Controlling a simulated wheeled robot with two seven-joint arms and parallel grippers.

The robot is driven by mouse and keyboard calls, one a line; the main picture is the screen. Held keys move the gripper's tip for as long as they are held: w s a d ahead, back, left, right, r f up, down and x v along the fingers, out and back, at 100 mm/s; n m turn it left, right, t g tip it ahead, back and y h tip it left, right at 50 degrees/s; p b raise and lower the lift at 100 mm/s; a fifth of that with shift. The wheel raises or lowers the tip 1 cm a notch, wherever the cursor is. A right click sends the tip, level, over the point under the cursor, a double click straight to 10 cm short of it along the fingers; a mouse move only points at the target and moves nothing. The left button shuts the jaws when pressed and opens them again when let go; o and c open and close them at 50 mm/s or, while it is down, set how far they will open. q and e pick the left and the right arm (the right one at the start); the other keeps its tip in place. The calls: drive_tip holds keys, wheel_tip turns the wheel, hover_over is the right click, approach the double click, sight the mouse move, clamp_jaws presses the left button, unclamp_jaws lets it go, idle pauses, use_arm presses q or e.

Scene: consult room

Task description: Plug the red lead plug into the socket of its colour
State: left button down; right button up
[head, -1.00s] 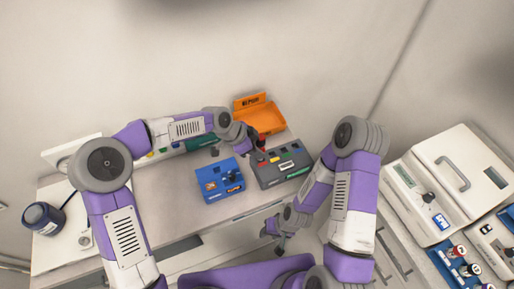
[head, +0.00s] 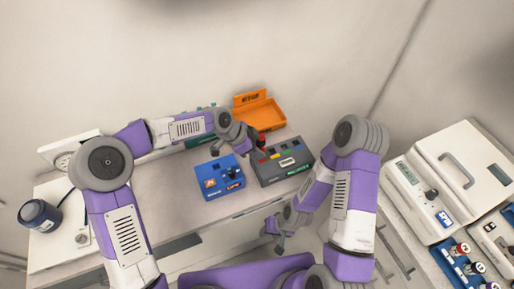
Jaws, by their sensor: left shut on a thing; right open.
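The red lead plug (head: 261,139) shows as a small red piece at the jaws of my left gripper (head: 255,146). The gripper is shut on it, above the back left part of a dark grey box (head: 291,178). The box has a row of coloured sockets on top, with red, yellow and green visible. The gripper partly hides the plug and that corner of the box, and I cannot tell whether the plug touches a socket. My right gripper (head: 279,242) is open and empty, low in front of the table edge.
A blue box (head: 214,188) stands just left of the grey box. An orange open bin (head: 263,116) is behind them. A dark blue jar (head: 38,214) stands at far left. White equipment cases (head: 445,185) stand on the right. The front left tabletop is clear.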

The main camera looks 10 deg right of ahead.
use_arm(q)
drive_tip(key=c, duration=0.8)
unclamp_jaws()
drive_tip(key=shift+o, duration=0.2)
drive_tip(key=v, duration=0.7)
drive_tip(key=shift+r, duration=0.3)
drive_tip(key=shift+a+p, duration=0.15)
drive_tip(key=shift+p, duration=0.15)
